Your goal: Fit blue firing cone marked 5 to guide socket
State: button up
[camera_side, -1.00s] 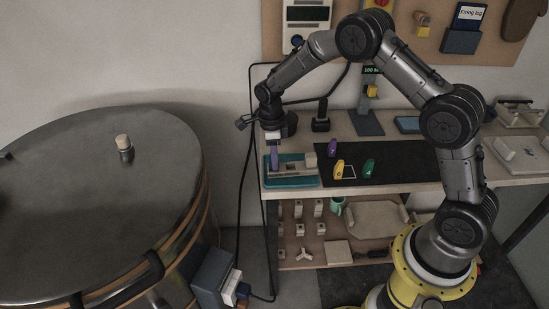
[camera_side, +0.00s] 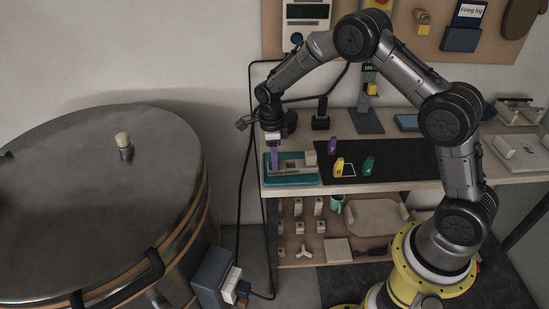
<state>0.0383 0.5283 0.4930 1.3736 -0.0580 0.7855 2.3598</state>
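The blue firing cone (camera_side: 274,160) stands upright at the left end of the teal base (camera_side: 313,182) with its pale blocks, which I take to be the guide socket. My gripper (camera_side: 273,147) points down directly over the cone, with its fingers at the cone's top. The fingers are too small to tell whether they grip it. The cone's lower end is at the base, but I cannot tell how deeply it sits. Its mark cannot be read.
On the black mat (camera_side: 405,160) stand a purple cone (camera_side: 332,145), a yellow cone (camera_side: 339,167) near a white outlined square, and a green cone (camera_side: 368,166). A dark stand (camera_side: 321,115) is behind the base. A large round kiln (camera_side: 90,210) fills the left.

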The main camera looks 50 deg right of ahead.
jog(key=o, duration=0.4)
jog(key=shift+c, duration=0.2)
notch_tip(320, 180, up, 14)
jog(key=shift+w+a, duration=0.25)
jog(key=shift+a, duration=0.05)
